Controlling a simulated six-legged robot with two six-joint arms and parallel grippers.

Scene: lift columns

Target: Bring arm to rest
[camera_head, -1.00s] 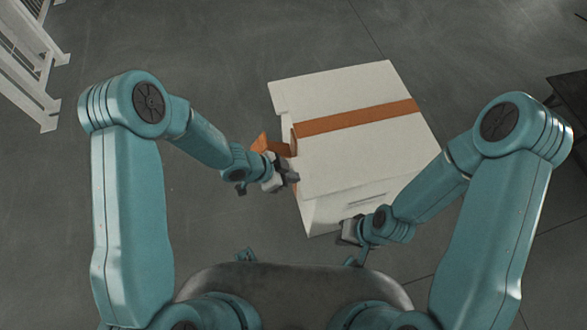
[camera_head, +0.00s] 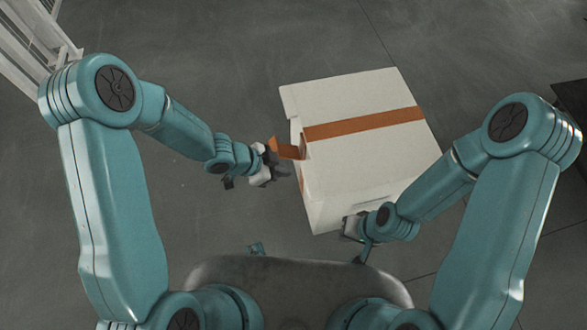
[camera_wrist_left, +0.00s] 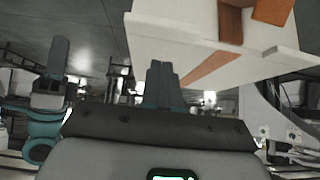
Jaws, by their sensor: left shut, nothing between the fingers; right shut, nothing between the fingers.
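My left gripper (camera_head: 278,172) is shut and empty in the head view, just left of a white box (camera_head: 350,165) with a gap between them. In the left wrist view its closed fingers (camera_wrist_left: 162,84) point up below the box (camera_wrist_left: 170,30). The box has an orange-brown band (camera_head: 365,123) across its top and an orange flap (camera_head: 287,149) sticking out at its left side. My right gripper (camera_head: 352,228) is shut at the box's near side, partly hidden by its wrist; I cannot tell if it touches the box.
A white rail structure (camera_head: 35,45) stands at the upper left. A dark object (camera_head: 572,110) is at the right edge. The grey floor (camera_head: 220,60) behind and left of the box is clear.

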